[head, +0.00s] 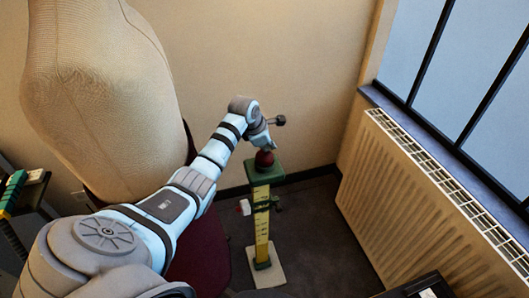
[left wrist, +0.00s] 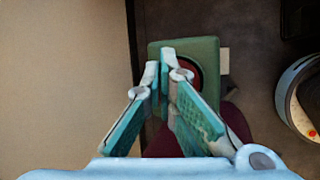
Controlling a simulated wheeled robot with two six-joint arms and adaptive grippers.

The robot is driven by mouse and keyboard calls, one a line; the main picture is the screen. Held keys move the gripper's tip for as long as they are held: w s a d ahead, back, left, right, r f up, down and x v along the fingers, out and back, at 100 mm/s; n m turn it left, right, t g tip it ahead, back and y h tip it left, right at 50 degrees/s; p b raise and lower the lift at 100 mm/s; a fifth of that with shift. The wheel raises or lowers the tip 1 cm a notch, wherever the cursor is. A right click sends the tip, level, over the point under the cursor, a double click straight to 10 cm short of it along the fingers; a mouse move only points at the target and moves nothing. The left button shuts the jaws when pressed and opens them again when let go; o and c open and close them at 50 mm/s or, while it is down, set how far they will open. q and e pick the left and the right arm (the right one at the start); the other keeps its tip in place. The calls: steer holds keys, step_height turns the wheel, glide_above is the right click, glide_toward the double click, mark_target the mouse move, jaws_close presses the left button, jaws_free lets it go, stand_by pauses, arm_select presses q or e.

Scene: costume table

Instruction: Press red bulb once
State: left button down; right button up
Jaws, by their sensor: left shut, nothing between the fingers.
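The red bulb (head: 264,158) sits on the green top (head: 265,177) of a stand with a yellow ruler-like post (head: 262,222). In the left wrist view the bulb (left wrist: 196,76) shows as a dark red round shape on the green top (left wrist: 208,50), partly hidden behind my fingers. My left gripper (head: 269,147) points down just above the bulb, shut and empty. In the left wrist view its fingertips (left wrist: 166,56) are together, over the bulb's left side. I cannot tell whether they touch the bulb. My right gripper is not in view.
A cream radiator (head: 425,200) stands right of the stand, under a window. A large dress form (head: 100,90) stands at left behind my arm. The stand's white base (head: 265,275) rests on dark floor. A green clamp and a small white piece (head: 244,207) stick out from the post.

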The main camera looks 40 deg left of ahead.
mark_target(268, 152)
arm_select(q)
steer(key=shift+s+f+b, duration=0.1)
steer(key=shift+f+b, duration=0.5)
steer(key=shift+f, duration=0.15)
stand_by(0.4)
stand_by(0.4)
steer(key=shift+r+p, duration=1.05)
steer(key=shift+r, duration=0.3)
step_height(268, 152, up, 5)
steer(key=p, duration=0.4)
steer(key=shift+r, duration=0.1)
steer(key=shift+f, duration=0.2)
